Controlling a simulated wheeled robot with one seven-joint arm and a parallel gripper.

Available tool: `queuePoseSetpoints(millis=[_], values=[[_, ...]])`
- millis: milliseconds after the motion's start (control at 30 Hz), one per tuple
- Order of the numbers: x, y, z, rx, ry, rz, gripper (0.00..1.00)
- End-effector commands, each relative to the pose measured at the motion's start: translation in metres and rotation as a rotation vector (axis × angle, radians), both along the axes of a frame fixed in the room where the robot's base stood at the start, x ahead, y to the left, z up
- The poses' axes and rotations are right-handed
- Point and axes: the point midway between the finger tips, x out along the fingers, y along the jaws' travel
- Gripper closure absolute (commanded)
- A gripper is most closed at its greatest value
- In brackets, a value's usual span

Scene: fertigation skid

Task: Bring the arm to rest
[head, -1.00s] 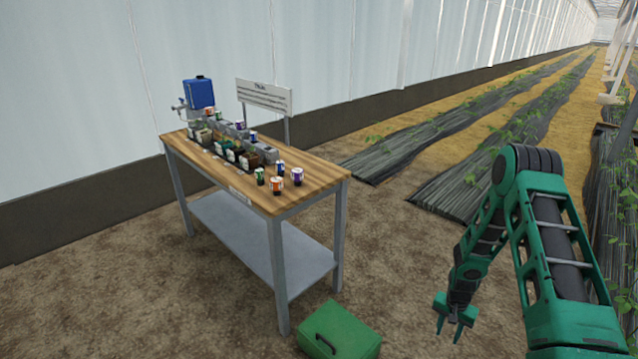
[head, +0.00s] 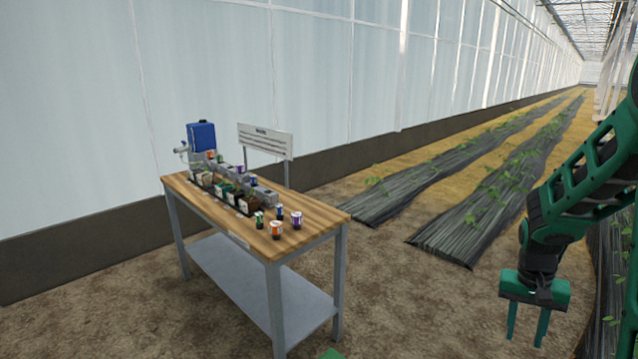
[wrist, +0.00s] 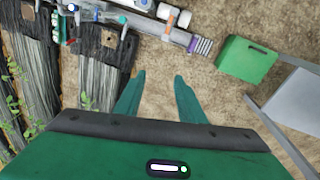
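My green arm is at the right edge in the head view, bent with the hand hanging down. My gripper (head: 526,330) points at the ground with its two fingers apart and nothing between them. It is well to the right of the workbench, over bare soil. In the wrist view my gripper (wrist: 158,80) also shows two spread green fingers with only soil between them.
A wooden-topped workbench (head: 318,217) holds several small cans, a row of pots and a blue tank (head: 201,136). A sign (head: 265,141) stands behind it. A green box (wrist: 246,60) sits on the ground.

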Motion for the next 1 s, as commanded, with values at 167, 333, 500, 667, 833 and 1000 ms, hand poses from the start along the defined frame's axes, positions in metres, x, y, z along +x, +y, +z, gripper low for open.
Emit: queuePoseSetpoints(millis=[167, 333, 500, 667, 833, 1000], values=[[-0.044, 0.007, 0.046, 0.013, -0.007, 0.003, 0.64], [-0.088, 0.018, 0.078, 0.035, -0.011, 0.011, 0.64], [-0.134, 0.031, 0.102, 0.063, -0.018, 0.022, 0.64], [-0.177, 0.046, 0.117, 0.097, -0.026, 0.035, 0.64], [-0.211, 0.059, 0.124, 0.128, -0.033, 0.05, 0.64], [-0.227, 0.066, 0.125, 0.144, -0.036, 0.06, 0.64]])
